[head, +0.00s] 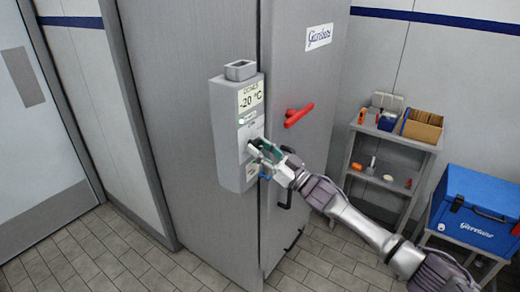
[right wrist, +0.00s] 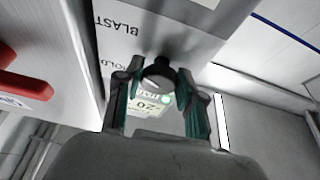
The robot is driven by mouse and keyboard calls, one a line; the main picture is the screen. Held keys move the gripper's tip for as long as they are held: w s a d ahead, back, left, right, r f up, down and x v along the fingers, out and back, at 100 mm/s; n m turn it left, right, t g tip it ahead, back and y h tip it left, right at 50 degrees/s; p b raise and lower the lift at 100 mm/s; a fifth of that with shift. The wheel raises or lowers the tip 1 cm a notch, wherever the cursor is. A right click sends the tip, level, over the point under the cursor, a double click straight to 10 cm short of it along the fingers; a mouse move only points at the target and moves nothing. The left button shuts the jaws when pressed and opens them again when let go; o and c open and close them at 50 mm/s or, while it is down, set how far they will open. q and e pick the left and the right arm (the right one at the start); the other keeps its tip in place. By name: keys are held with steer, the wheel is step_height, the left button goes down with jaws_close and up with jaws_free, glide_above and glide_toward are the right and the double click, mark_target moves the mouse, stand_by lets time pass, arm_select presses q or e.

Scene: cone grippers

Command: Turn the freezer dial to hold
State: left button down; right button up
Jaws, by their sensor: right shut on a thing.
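The freezer's grey control box (head: 222,118) is on the tall grey freezer, with a display (head: 251,97) reading "-20 °C". In the right wrist view its panel carries the printed words "BLAST" (right wrist: 119,27) and "HOLD" (right wrist: 115,69), the latter partly covered. The dark dial (right wrist: 158,76) has a pale pointer line; which word it points at I cannot tell. My right gripper (head: 259,150) is at the panel, shut on the dial, with one green-padded finger on each side of it in the right wrist view (right wrist: 159,84). My left gripper is not in view.
A red handle (head: 299,115) is on the freezer door close to the right of the box, above my right arm. A shelf cart (head: 392,160) with small items and a blue cooler (head: 478,205) stand at the right. Tiled floor (head: 110,255) is clear at the lower left.

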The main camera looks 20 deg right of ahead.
steer(key=n+b, duration=0.1)
steer(key=n+g+y+b, duration=0.1)
steer(key=n, duration=0.1)
steer(key=shift+d+f+n, duration=0.1)
steer(key=shift+f+n, duration=0.05)
steer(key=shift+n, duration=0.15)
steer(key=n+g+b, duration=0.1)
steer(key=n, duration=0.1)
steer(key=n+y+b, duration=0.1)
steer(key=shift+w+n+g+y, duration=0.1)
steer(key=shift+n+g+y, duration=0.2)
steer(key=shift+n+g, duration=0.1)
steer(key=n+g, duration=0.1)
steer(key=n, duration=0.1)
steer(key=n+g+b, duration=0.1)
steer(key=n, duration=0.1)
steer(key=shift+d+r+n+y, duration=0.1)
steer(key=shift+r+n+y, duration=0.1)
steer(key=shift+n+y, duration=0.15)
steer(key=shift+n+g+b, duration=0.55)
steer(key=shift+n+g, duration=0.35)
steer(key=shift+n, duration=0.85)
steer(key=o, duration=1.1)
steer(key=shift+r, duration=0.1)
steer(key=shift+o, duration=0.2)
